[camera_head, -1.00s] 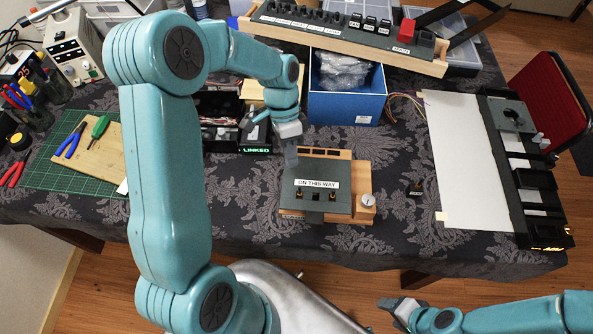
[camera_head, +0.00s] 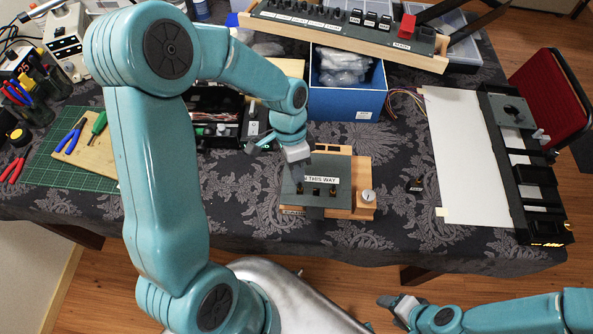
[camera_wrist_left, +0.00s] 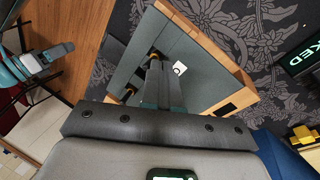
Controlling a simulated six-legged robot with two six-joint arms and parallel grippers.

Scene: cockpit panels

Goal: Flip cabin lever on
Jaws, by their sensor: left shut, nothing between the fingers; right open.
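A small dark grey panel (camera_head: 325,165) on a wooden base carries a white label reading "THIS WAY", its left part now covered. Small dark toggle levers with brass-coloured bases (camera_head: 316,191) stand in a row below the label. Which one is the cabin lever I cannot read. My left gripper (camera_head: 301,183) is shut and empty, pointing down over the left part of the panel, close to the left lever. In the left wrist view its fingertips (camera_wrist_left: 154,68) are beside a lever (camera_wrist_left: 155,54); contact is unclear. My right gripper (camera_head: 388,303) is open and empty, in front of the table.
A white knob (camera_head: 368,196) sits on the wooden base's right side. A blue box (camera_head: 346,103) stands behind the panel, and a black box (camera_head: 215,130) behind left. A white board (camera_head: 465,160) lies to the right.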

